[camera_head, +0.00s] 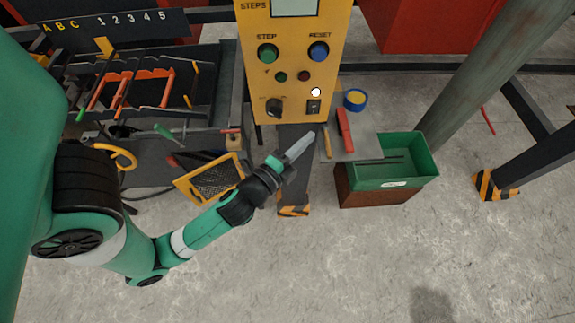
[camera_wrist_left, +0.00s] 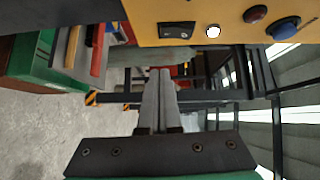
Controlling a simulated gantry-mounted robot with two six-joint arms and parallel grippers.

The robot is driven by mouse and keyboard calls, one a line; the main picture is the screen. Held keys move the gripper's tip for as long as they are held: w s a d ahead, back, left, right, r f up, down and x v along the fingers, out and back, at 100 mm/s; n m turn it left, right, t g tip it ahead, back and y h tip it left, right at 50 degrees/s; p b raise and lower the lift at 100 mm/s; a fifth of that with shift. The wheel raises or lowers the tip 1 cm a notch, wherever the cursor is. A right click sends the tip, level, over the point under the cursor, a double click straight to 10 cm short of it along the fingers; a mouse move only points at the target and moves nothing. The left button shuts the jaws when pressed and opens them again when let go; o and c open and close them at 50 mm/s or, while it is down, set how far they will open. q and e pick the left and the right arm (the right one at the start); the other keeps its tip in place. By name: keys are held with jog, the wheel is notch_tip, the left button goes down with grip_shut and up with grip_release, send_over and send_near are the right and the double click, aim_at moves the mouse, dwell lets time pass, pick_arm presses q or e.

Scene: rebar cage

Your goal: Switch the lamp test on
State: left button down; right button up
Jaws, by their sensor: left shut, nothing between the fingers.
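The yellow control panel (camera_head: 294,75) stands at the top centre of the head view. A black rocker switch (camera_head: 314,106) is at its lower right, below a bright white round lamp (camera_head: 316,92); I cannot read a label there. The wrist view also shows the rocker (camera_wrist_left: 177,30) and the white lamp (camera_wrist_left: 213,31) at the top. My left gripper (camera_head: 302,144) is shut and empty, below the panel's lower edge in the head view and apart from the rocker. Its closed fingers (camera_wrist_left: 160,74) point ahead in the wrist view. My right gripper is out of view.
The panel also carries a black rotary knob (camera_head: 274,107), a green button (camera_head: 267,53) and a blue button (camera_head: 319,51). A grey shelf (camera_head: 366,147) with a red tool and a blue-yellow roll (camera_head: 355,99) is at right, near a green bin (camera_head: 410,171).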

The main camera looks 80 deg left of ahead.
pick_arm(q)
jog(key=b+v, duration=0.1)
jog(key=v, duration=0.7)
jog(key=shift+s+a+f+b, duration=0.2)
jog(key=shift+f+b, duration=0.2)
